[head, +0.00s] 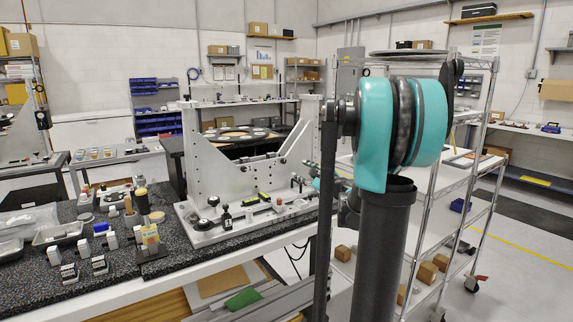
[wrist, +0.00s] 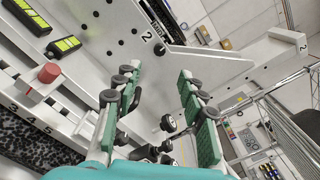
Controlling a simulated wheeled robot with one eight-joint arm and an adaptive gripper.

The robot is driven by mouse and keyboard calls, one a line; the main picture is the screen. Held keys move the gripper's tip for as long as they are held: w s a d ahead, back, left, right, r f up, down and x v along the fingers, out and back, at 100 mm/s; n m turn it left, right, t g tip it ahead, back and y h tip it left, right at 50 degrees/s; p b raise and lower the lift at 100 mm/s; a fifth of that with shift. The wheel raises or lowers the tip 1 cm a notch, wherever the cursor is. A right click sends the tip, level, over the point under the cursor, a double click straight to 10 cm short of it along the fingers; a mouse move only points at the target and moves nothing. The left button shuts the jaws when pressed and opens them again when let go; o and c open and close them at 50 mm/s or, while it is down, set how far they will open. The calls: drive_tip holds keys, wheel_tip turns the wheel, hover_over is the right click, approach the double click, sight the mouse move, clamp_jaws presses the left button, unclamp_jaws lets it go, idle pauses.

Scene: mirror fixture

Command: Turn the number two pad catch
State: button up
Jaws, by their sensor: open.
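The grey mirror fixture (head: 222,165) stands on the dark speckled bench. In the wrist view its plate (wrist: 110,40) carries a "2" label beside a small dark round part (wrist: 160,49). Small black knobs (wrist: 168,123) show between my fingers, lower in the picture; I cannot tell which part is the number two pad catch. My gripper (wrist: 160,82) is open, its teal fingers apart with nothing seen held. In the head view my arm hides most of the gripper, at the fixture's right end.
A red knob (wrist: 48,73) and yellow level vials (wrist: 65,46) sit on the fixture at the wrist view's left. Small blocks and trays (head: 58,233) crowd the bench's left part. A wire shelf rack (head: 440,190) stands close on the right.

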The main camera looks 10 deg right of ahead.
sight(284, 162)
drive_tip(key=x, duration=1.1)
drive_tip(key=shift+w+a, duration=0.1)
clamp_jaws()
